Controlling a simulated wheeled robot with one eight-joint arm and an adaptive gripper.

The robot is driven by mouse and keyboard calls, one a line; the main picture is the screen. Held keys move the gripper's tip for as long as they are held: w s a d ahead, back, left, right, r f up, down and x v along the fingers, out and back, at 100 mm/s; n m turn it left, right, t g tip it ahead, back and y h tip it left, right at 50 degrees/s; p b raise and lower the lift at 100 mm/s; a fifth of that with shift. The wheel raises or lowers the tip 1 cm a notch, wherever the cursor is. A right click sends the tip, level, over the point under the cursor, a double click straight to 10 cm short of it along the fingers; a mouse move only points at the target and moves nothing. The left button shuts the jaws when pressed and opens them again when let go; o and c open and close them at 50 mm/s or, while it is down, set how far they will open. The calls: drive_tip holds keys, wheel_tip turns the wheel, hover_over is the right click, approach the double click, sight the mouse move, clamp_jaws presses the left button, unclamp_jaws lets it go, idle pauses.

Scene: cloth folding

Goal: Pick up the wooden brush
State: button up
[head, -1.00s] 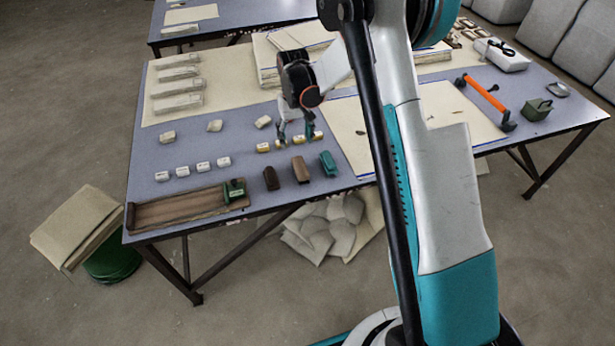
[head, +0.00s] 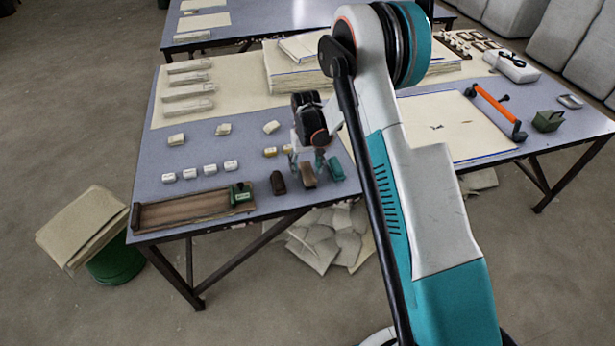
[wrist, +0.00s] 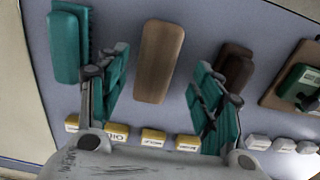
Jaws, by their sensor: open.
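The wooden brush (wrist: 158,58) is a long, rounded mid-brown block. It lies on the blue-grey table in the head view (head: 309,178), between a dark brown brush (head: 278,183) and a teal brush (head: 336,170). My gripper (wrist: 160,62) is open, its teal fingers spread on either side of the wooden brush in the wrist view. In the head view my gripper (head: 307,160) is just above the brush and partly covers it. I cannot tell the exact height left between them.
A row of small yellow-labelled blocks (head: 270,152) and white-labelled blocks (head: 210,169) lies near the brushes. A wooden tray (head: 180,210) with a green item (head: 241,192) is at the front left. A cream sheet (head: 450,120) lies to the right.

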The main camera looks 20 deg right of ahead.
sight(307, 171)
drive_tip(key=f, duration=0.1)
drive_tip(key=f+b, duration=0.1)
drive_tip(key=f, duration=0.2)
drive_tip(key=shift+w+d+f, duration=0.15)
drive_tip(key=shift+d+f, duration=0.05)
drive_tip(key=shift+d, duration=0.05)
drive_tip(key=c, duration=1.2)
drive_tip(key=shift+r, duration=0.2)
wheel_tip(307, 171, up, 20)
drive_tip(key=p, duration=0.5)
drive_tip(key=shift+f, duration=0.15)
